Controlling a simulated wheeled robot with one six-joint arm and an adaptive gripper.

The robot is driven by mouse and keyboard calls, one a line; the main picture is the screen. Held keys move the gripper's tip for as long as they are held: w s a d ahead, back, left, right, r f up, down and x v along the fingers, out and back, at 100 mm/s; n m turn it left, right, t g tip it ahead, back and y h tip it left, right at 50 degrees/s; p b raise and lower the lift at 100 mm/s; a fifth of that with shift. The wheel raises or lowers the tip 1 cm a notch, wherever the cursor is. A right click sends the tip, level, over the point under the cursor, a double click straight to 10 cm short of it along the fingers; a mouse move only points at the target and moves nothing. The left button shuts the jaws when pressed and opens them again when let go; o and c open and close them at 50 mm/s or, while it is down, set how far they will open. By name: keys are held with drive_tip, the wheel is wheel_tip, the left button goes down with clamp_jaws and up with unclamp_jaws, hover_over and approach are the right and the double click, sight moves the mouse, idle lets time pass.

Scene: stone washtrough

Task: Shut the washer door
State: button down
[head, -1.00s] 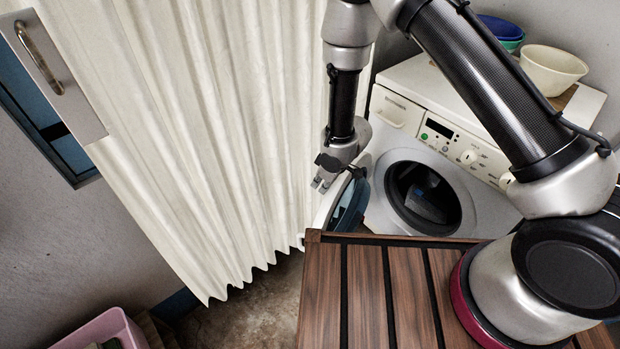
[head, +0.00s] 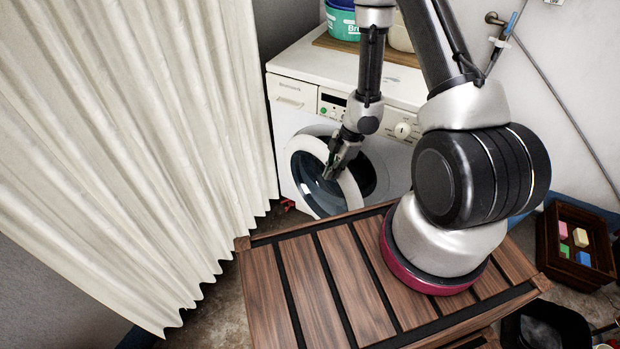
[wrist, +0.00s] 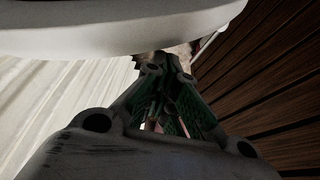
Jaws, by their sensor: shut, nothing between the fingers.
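The white washer (head: 292,92) stands against the back wall. Its round door (head: 297,170), a white ring around dark glass, hangs partly open at the left of the opening. Part of the dark opening (head: 366,178) shows to the right, behind the door. My gripper (head: 329,177) is shut and empty, in front of the right part of the door; I cannot tell whether it touches. In the wrist view a pale curved rim (wrist: 130,35), apparently the door's, crosses the top, close above my gripper (wrist: 165,68).
A pleated cream curtain (head: 130,130) hangs left of the washer. Bowls and a teal tub (head: 343,22) stand on the washer top. A dark crate (head: 575,245) with coloured blocks is at the right, with a black bucket (head: 545,325) in front.

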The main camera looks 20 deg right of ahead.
drive_tip(key=shift+w+d, duration=0.25)
drive_tip(key=shift+d, duration=0.55)
drive_tip(key=shift+w+d, duration=0.25)
drive_tip(key=shift+d, duration=0.5)
drive_tip(key=shift+w+d, duration=0.25)
drive_tip(key=shift+d, duration=0.55)
